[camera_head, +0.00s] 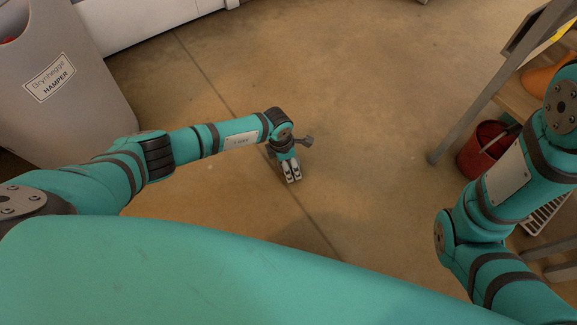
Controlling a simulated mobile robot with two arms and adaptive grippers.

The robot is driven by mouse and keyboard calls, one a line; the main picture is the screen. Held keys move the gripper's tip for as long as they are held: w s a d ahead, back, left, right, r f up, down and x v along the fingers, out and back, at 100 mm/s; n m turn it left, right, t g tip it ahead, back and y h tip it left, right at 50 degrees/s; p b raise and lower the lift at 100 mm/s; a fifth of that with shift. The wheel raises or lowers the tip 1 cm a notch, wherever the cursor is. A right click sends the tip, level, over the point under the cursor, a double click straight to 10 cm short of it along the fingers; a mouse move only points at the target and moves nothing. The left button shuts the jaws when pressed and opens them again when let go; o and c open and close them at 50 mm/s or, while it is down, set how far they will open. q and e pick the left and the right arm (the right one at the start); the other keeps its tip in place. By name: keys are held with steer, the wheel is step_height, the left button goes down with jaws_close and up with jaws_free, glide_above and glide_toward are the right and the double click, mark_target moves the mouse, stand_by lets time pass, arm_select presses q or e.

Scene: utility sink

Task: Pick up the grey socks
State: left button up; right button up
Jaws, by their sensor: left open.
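My left gripper (291,174) is open and points down over the bare concrete floor in the middle of the view. Its two pale fingertips are close to the viewer's side of the wrist. I cannot make out the grey socks for certain. A small dark grey shape sticks out to the right of the left wrist, and I cannot tell whether it is part of my arm. My right arm is folded at the right edge, and its gripper is out of view.
A grey hamper (62,105) with a label stands at the left. A white appliance or cabinet (140,20) is at the back left. At the right are a wooden shelf with a grey leg (470,95), a red bucket (482,150) and an orange item (543,78). The middle floor is clear.

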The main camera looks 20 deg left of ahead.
arm_select(q)
steer(key=shift+c, duration=0.2)
steer(key=c, duration=1.2)
steer(key=shift+o, duration=0.2)
